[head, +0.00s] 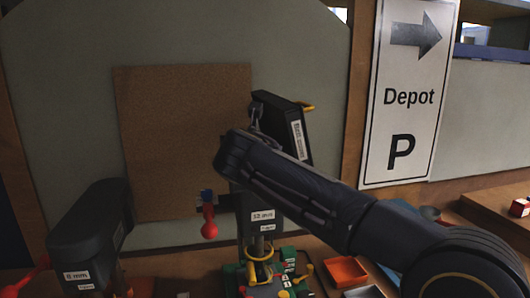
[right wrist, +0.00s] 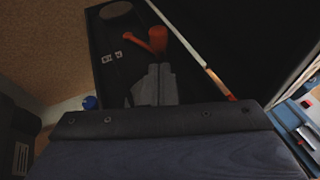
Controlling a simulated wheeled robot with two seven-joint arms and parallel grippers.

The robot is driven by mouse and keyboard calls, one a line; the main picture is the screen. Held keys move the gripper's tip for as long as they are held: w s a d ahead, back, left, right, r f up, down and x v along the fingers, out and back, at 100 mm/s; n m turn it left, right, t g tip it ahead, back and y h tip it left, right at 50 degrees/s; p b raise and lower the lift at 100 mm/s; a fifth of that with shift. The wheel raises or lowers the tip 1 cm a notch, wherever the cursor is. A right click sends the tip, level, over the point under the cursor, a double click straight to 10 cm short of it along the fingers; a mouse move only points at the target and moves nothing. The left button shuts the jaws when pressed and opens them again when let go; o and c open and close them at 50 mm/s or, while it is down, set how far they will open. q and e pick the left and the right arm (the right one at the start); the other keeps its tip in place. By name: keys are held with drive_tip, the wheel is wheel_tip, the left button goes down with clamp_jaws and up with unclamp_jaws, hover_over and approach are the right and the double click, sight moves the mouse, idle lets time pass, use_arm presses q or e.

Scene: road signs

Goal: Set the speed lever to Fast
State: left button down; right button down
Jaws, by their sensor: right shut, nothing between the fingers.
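A dark machine housing (head: 283,122) stands tilted in the middle of the head view, with a white label on its side. In the right wrist view its dark face (right wrist: 115,80) carries an orange lever (right wrist: 155,40) with a round knob, probably the speed lever. Two small white labels (right wrist: 112,56) sit left of the lever; I cannot read them. My right gripper (right wrist: 153,85) is shut and empty, its grey fingers just below the lever; I cannot tell whether they touch it. In the head view my right arm hides part of the machine. My left gripper is not in view.
A second dark machine (head: 90,232) labelled 6 mm stands at the left. A 12 mm label (head: 262,215) sits below the middle machine. An orange tray (head: 346,271) lies on the bench. A Depot sign (head: 408,95) stands at the right.

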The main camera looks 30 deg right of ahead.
drive_tip(key=shift+b+v, duration=0.35)
drive_tip(key=shift+v, duration=0.7)
drive_tip(key=shift+s+a, duration=0.1)
drive_tip(key=shift+s, duration=0.3)
drive_tip(key=shift+s+a+r+b, duration=0.2)
drive_tip(key=shift+s+a+b, duration=0.3)
drive_tip(key=shift+s, duration=0.05)
drive_tip(key=v, duration=0.5)
drive_tip(key=shift+s+d+r+b, duration=0.2)
drive_tip(key=shift+s+d+b, duration=0.1)
drive_tip(key=shift+b, duration=0.1)
